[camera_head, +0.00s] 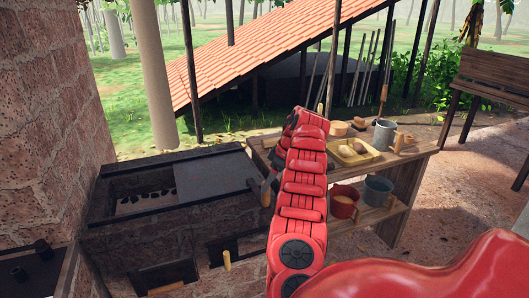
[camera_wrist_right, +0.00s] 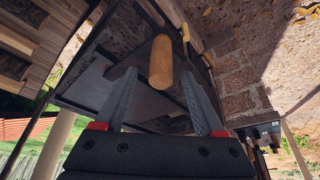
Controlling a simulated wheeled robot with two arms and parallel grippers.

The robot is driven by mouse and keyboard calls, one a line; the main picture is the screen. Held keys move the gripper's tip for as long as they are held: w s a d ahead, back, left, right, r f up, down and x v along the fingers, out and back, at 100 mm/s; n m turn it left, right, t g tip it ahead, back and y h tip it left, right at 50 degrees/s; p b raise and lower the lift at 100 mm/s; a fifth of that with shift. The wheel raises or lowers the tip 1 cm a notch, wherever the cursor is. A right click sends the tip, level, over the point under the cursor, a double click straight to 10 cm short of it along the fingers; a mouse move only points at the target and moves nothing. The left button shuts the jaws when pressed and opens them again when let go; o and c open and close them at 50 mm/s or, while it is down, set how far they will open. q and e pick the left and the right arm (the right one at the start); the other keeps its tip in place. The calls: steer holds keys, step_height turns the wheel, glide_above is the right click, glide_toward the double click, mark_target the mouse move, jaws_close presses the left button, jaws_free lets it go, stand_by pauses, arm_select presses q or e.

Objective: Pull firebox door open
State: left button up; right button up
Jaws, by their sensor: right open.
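The firebox is part of a brick stove (camera_head: 205,205) with a dark metal top, left of centre in the head view. Low on its front are dark openings or panels, one with a pale upright wooden handle (camera_head: 227,260). A wooden handle (camera_head: 265,197) shows higher up, by the stove's right end. My right gripper (camera_head: 262,184) is there, partly hidden by my red arm. In the right wrist view its fingers are open, with a wooden handle (camera_wrist_right: 160,62) between and just past the tips, not gripped. Whether this handle belongs to the firebox door I cannot tell. My left gripper is out of view.
A wooden table (camera_head: 405,160) right of my arm carries a yellow tray (camera_head: 353,152) and a grey mug (camera_head: 384,133). A red pot (camera_head: 343,203) and a grey pot (camera_head: 378,190) stand on its lower shelf. A brick wall (camera_head: 40,120) rises at the left.

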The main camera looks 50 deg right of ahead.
steer(key=a+v, duration=0.1)
steer(key=v, duration=0.9)
steer(key=shift+s+d+r, duration=0.15)
steer(key=shift+d, duration=0.3)
